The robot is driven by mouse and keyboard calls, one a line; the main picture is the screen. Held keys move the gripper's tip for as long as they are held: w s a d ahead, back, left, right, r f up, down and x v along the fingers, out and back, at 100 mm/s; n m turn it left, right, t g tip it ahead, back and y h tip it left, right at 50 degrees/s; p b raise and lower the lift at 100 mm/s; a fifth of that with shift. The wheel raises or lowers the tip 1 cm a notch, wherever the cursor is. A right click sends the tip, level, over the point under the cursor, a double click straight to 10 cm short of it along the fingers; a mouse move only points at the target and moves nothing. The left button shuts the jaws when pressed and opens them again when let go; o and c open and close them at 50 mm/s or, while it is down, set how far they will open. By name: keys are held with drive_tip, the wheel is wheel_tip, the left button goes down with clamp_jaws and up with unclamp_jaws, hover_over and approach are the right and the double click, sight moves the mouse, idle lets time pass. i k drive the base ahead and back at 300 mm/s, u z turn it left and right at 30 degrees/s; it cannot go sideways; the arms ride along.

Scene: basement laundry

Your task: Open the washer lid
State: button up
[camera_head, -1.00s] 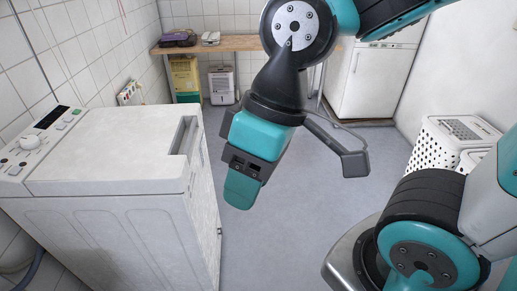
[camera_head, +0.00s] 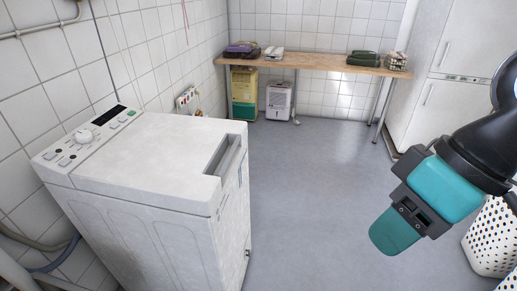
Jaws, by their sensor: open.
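The white top-loading washer (camera_head: 165,210) stands at the left against the tiled wall. Its lid (camera_head: 150,155) lies flat and closed on top, with a recessed grip (camera_head: 226,154) at its right edge. My gripper (camera_head: 395,232) hangs at the right over the floor, well apart from the washer and touching nothing. One teal finger shows clearly; the other is hidden or out of the picture. It is empty as far as I see.
Grey floor (camera_head: 300,190) is free between washer and gripper. A wooden bench (camera_head: 320,63) with folded items stands at the back, a dehumidifier (camera_head: 279,101) and yellow box (camera_head: 244,92) under it. A white fridge (camera_head: 430,110) and perforated basket (camera_head: 490,245) are at the right.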

sight(176, 163)
drive_tip(key=z, duration=0.2)
drive_tip(key=i, duration=0.7)
drive_tip(key=u, duration=0.7)
drive_tip(key=i, duration=0.6)
drive_tip(key=u, duration=0.7)
drive_tip(key=k, duration=1.05)
drive_tip(key=u, duration=0.85)
drive_tip(key=i, duration=0.7)
drive_tip(key=z, duration=0.6)
